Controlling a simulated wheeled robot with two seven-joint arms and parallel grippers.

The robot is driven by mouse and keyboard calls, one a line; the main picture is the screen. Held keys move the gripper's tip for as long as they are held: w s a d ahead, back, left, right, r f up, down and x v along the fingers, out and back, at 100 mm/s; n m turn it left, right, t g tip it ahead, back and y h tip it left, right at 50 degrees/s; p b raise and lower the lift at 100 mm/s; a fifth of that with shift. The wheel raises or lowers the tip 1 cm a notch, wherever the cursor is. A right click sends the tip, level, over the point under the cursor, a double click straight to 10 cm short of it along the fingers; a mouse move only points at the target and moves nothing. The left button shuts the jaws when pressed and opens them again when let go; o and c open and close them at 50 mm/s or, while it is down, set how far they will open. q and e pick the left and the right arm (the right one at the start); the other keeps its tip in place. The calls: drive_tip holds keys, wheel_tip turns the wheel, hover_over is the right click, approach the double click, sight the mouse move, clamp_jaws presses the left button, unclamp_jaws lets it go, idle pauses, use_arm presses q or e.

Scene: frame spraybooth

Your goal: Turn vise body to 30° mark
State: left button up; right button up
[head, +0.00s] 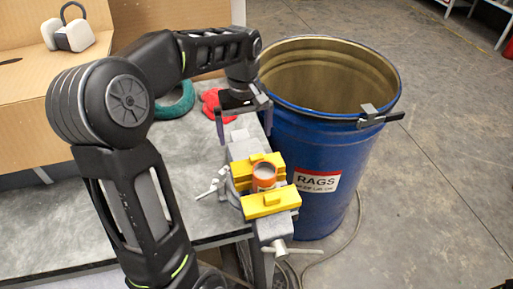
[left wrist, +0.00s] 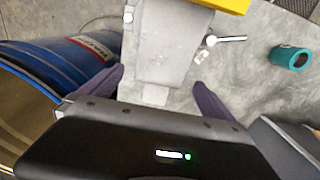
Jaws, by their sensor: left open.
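The grey vise (head: 240,150) with yellow jaws (head: 270,201) stands at the table's right edge in the head view. An orange cylinder with a pale top (head: 263,178) sits between the jaws. A lever (head: 208,190) sticks out on its left side. My left gripper (head: 243,124) is open at the vise's far end. In the left wrist view its purple fingers (left wrist: 157,96) stand on either side of the narrow grey end of the vise body (left wrist: 168,45), with gaps showing. The vise base is largely hidden, and I cannot make out any degree marks. My right gripper is not in view.
A blue barrel (head: 306,218) labelled RAGS stands close against the table's right side, with a dark clip (head: 379,117) on its rim. The table (head: 50,225) is clear at left.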

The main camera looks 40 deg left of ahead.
sight(245, 145)
use_arm(q)
drive_tip(key=shift+s+a, duration=0.1)
drive_tip(key=shift+s, duration=0.1)
drive_tip(key=shift+w+f, duration=0.1)
drive_tip(key=shift+f, duration=0.2)
wheel_tip(245, 145, down, 7)
drive_tip(key=shift+f+p, duration=0.15)
drive_tip(key=shift+p, duration=0.45)
drive_tip(key=shift+c, duration=0.6)
drive_tip(key=c, duration=1.9)
